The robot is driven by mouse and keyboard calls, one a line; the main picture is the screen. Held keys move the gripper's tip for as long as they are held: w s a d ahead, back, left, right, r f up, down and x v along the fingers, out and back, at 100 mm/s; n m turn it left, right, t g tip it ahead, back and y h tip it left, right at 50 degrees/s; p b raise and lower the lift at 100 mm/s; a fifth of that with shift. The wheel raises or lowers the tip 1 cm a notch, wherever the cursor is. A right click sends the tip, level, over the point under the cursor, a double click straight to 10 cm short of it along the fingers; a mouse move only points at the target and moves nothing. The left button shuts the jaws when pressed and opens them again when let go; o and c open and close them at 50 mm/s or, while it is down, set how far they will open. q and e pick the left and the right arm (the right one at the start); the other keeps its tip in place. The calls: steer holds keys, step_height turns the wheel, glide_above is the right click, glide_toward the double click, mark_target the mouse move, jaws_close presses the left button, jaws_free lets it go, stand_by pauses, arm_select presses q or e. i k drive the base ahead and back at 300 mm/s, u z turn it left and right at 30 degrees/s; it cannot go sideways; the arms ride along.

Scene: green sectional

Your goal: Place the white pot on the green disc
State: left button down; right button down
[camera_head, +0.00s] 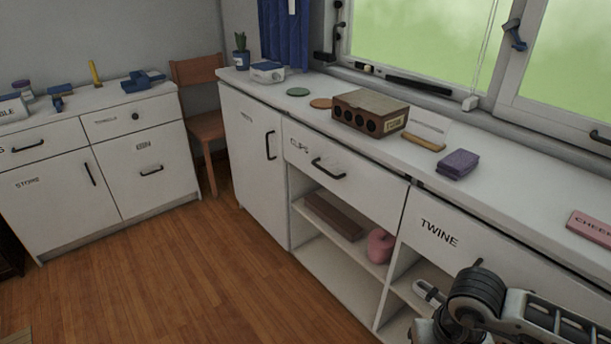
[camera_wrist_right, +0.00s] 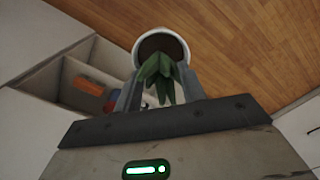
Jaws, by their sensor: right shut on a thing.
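The green disc (camera_head: 298,92) lies flat on the white counter towards its far left end, with nothing on it. In the right wrist view, a white pot (camera_wrist_right: 162,30) with dark soil and a green-leaved plant (camera_wrist_right: 158,76) is held by my right gripper (camera_wrist_right: 160,88). Its fingers are on both sides of the plant, and the leaves hide part of the grip. The pot is over the wooden floor in that view. In the head view my right arm is at the lower right, far from the disc, and the pot cannot be made out. My left gripper is not in view.
An orange disc (camera_head: 321,103) and a brown box with round holes (camera_head: 370,112) lie right of the green disc. A white box (camera_head: 267,71) and a blue cactus pot (camera_head: 241,58) stand left of it. Purple sponges (camera_head: 458,164) lie nearer. The window sill borders the back.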

mark_target(298, 90)
steer(key=k, duration=0.2)
steer(key=u, duration=1.4)
steer(key=i, duration=2.55)
steer(key=z, duration=0.9)
steer(key=i, duration=0.7)
steer(key=z, duration=0.9)
